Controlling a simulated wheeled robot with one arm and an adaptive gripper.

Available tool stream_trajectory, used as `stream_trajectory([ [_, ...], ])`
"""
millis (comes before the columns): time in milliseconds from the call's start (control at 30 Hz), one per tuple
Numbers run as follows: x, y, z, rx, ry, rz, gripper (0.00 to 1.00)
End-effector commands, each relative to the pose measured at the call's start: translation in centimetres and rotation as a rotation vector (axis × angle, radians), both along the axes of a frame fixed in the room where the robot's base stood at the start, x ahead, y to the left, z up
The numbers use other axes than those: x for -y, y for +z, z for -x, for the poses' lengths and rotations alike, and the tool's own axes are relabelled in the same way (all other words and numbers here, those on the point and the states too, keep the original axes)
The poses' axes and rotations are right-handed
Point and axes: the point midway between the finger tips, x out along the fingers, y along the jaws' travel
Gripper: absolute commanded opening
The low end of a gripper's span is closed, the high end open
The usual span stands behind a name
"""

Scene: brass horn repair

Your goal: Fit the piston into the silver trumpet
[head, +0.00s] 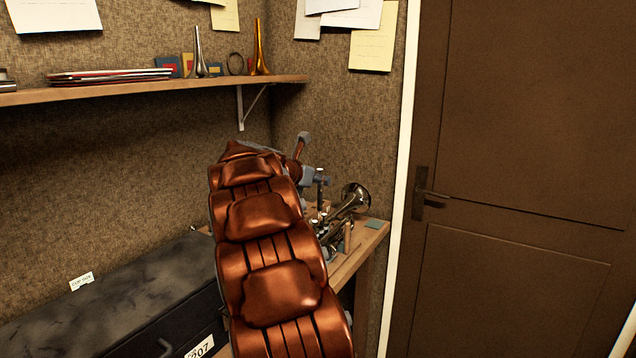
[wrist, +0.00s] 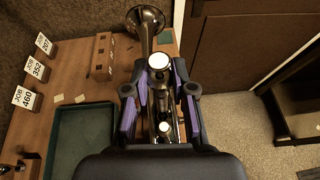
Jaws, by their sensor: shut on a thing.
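In the wrist view my gripper (wrist: 160,86) is shut, with its purple-padded fingers on either side of a piston (wrist: 158,61) with a round white top. The silver trumpet's flared bell (wrist: 145,20) shows beyond the piston, and more of its metal body lies below, between the fingers. A second white-topped part (wrist: 166,128) shows there too. In the head view the silver trumpet (head: 352,199) is at the bench's right end, partly behind my arm. The fingers hide the piston's lower end, so I cannot tell whether it is inside a valve casing.
A green tray (wrist: 56,150), a wooden block (wrist: 102,70) and job cards (wrist: 36,68) are on the bench left of my gripper. A dark case (head: 120,300) lies at the left in the head view. A shelf (head: 150,90) and a closed door (head: 530,180) border the bench.

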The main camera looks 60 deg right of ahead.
Motion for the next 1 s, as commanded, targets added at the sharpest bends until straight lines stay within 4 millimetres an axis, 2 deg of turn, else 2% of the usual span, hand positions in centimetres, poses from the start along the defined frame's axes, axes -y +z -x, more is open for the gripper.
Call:
stream_trajectory([
  [33,0.0,-0.8,0.0,0.001,0.0,0.0,0.0],
  [500,0.0,-3.8,0.0,0.001,0.0,0.0,0.0],
  [1000,0.0,-4.4,0.0,0.001,0.0,0.001,0.0],
])
